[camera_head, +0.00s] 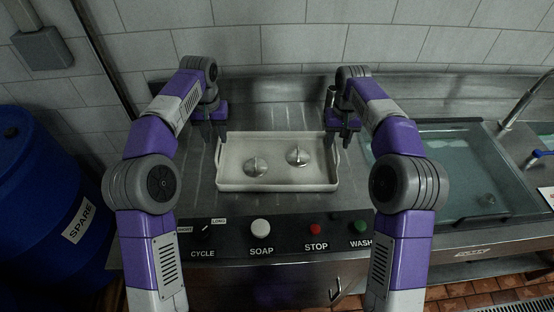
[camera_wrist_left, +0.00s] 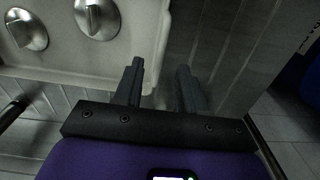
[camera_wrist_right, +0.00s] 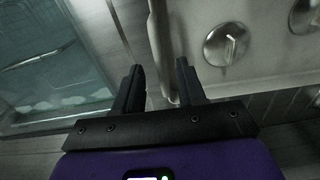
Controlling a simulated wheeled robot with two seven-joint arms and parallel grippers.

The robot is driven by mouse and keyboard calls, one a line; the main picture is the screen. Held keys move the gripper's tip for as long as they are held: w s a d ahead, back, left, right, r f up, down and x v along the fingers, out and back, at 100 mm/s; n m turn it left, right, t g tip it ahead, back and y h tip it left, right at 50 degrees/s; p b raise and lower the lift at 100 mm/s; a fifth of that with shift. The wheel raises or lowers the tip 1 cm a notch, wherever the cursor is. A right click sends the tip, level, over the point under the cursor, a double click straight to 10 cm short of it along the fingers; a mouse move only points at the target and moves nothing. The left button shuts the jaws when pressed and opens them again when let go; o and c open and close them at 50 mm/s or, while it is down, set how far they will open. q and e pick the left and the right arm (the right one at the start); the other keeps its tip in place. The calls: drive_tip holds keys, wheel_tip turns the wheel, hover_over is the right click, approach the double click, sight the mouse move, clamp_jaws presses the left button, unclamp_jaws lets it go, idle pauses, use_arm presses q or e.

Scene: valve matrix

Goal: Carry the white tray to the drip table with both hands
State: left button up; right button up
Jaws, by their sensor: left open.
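The white tray (camera_head: 277,187) sits level on a ribbed steel surface in the head view, with two round metal pieces (camera_head: 255,167) (camera_head: 297,156) in it. My left gripper (camera_head: 212,118) is above the tray's back left corner; the left wrist view shows its fingers (camera_wrist_left: 160,70) apart, beside the tray's end wall (camera_wrist_left: 155,45). My right gripper (camera_head: 346,138) is near the tray's right end. The right wrist view shows its fingers (camera_wrist_right: 160,70) apart, with the tray's end handle (camera_wrist_right: 157,50) lined up between them. Contact is unclear. I cannot tell which surface is the drip table.
A control panel (camera_head: 285,241) with knobs and buttons runs along the front edge. A water-filled sink (camera_head: 450,165) with a faucet (camera_head: 527,97) lies to the right. A blue barrel (camera_head: 45,190) stands at left. A tiled wall (camera_head: 280,40) closes the back.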

sight(218, 146)
use_arm(q)
drive_tip(key=shift+w+f, duration=0.15)
drive_tip(key=shift+f, duration=3.7)
use_arm(e)
drive_tip(key=shift+w+f, duration=0.15)
drive_tip(key=shift+f, duration=3.7)
use_arm(q)
clamp_jaws()
use_arm(e)
clamp_jaws()
